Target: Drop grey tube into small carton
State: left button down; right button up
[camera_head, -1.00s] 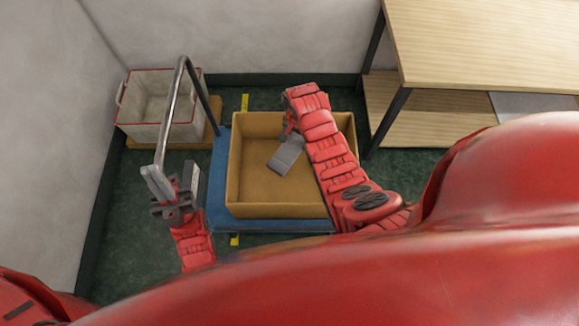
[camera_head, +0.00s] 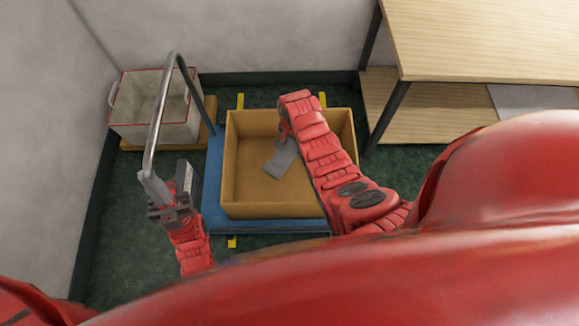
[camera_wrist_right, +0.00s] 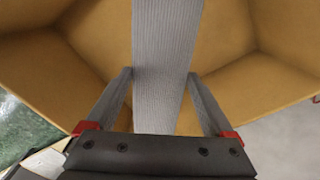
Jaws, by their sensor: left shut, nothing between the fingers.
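The grey tube (camera_head: 280,158) is a flat, ribbed strip over the open brown carton (camera_head: 232,170). In the right wrist view the grey tube (camera_wrist_right: 165,60) runs between the fingers of my right gripper (camera_wrist_right: 162,75), which press on its two sides. The carton's inside walls (camera_wrist_right: 90,50) surround it in that view. Whether its far end touches the carton floor is hidden. In the head view my right forearm covers most of that gripper. My left gripper (camera_head: 170,205) is shut and empty by the lower end of the metal handle (camera_head: 157,130), left of the carton.
The carton sits on a blue trolley (camera_head: 213,185). A white basket with red trim (camera_head: 125,130) stands at the back left on a wooden board. A wooden shelf table (camera_head: 490,40) is at the right. Walls close off the back and left; green floor shows between.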

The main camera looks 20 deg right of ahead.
jog(key=shift+o, duration=0.7)
notch_tip(320, 180, up, 8)
jog(key=shift+w+r+b, duration=0.1)
jog(key=shift+r+b, duration=0.05)
jog(key=shift+b, duration=0.8)
notch_tip(320, 180, up, 9)
jog(key=p, duration=0.8)
